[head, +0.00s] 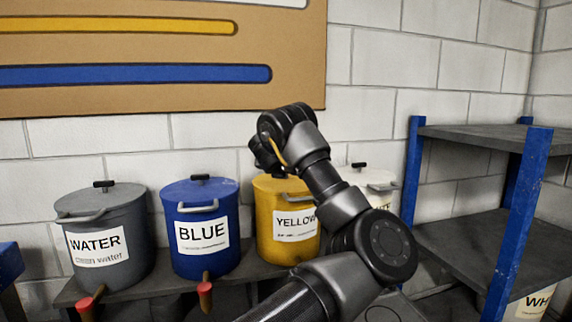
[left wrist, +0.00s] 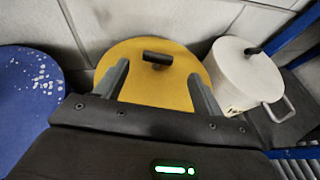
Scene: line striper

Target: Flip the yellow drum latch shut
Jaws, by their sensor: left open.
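The yellow drum (head: 268,222), labelled YELLOW, stands on a shelf between the blue drum and the white drum. A grey bar (head: 296,197), which looks like its latch, shows at the lid's front edge. My arm partly covers it, and I cannot tell how it is set. My left gripper (head: 268,158) is above the drum. In the left wrist view its two fingers (left wrist: 158,72) are apart and empty over the yellow lid (left wrist: 150,90), with the black lid knob (left wrist: 157,58) just beyond them. The drum's front is hidden there by the gripper body. My right gripper is not in view.
The blue drum (head: 201,249) and grey water drum (head: 106,262) stand to the left. The white drum (left wrist: 240,83) is close on the right. A blue-framed rack (head: 505,235) stands further right. A block wall (head: 375,60) is right behind the drums.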

